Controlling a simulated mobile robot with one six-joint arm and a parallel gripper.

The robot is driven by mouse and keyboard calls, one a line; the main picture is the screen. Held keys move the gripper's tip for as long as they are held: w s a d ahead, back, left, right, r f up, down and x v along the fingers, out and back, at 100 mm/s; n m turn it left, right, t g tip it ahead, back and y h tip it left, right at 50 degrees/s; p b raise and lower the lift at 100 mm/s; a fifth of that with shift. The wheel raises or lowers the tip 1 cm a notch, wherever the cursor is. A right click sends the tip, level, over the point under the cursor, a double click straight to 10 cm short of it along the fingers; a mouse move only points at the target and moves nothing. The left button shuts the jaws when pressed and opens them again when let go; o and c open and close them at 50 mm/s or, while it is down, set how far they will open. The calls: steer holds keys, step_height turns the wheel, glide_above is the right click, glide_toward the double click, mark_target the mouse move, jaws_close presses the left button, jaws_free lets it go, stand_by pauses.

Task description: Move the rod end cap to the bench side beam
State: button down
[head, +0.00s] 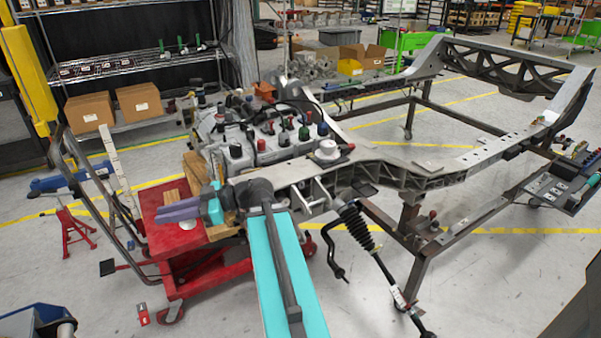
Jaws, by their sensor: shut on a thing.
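My gripper (162,212) has purple fingers and is over the red cart at the left, pointing left. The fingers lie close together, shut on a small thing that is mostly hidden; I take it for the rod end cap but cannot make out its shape. The bench side beam (462,227) is a dark brown steel bar low along the near side of the bench, under the grey chassis frame. It is well to the right of my gripper. A small piece with a red knob (433,214) stands near the beam's left part.
The red cart (190,236) stands below my gripper. The grey chassis frame (405,174) and a black-booted rod (360,228) lie between gripper and beam. An engine block (260,148) with many knobs is behind. A tool tray (560,190) is at right.

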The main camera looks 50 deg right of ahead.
steer(key=s+d+r+m+t+h+b, duration=0.1)
steer(key=s+d+r+m+h+b, duration=0.1)
steer(key=s+d, duration=0.7)
steer(key=s+d+r+m+h+b, duration=0.3)
steer(key=s+d, duration=0.6)
steer(key=d, duration=0.3)
step_height(320, 180, up, 2)
steer(key=shift+s+d+t+h+b, duration=0.2)
steer(key=shift+s+t+h+b, duration=0.2)
steer(key=shift+h+b, duration=0.4)
steer(key=shift+w+d+r+p, duration=0.1)
steer(key=shift+w+r+p, duration=0.1)
steer(key=shift+p, duration=0.35)
steer(key=w+p, duration=0.1)
steer(key=p, duration=0.2)
steer(key=w+d+p, duration=0.1)
steer(key=p, duration=0.3)
steer(key=shift+w+f+p, duration=0.1)
steer(key=shift+w+p, duration=0.2)
steer(key=shift+w, duration=0.05)
steer(key=shift+w+d+p, duration=0.15)
steer(key=shift+p, duration=0.55)
steer(key=w+p, duration=0.1)
steer(key=p, duration=0.7)
steer(key=shift+w+d+f+p, duration=0.2)
steer(key=shift+w+d+p, duration=0.05)
steer(key=shift+w+p, duration=0.1)
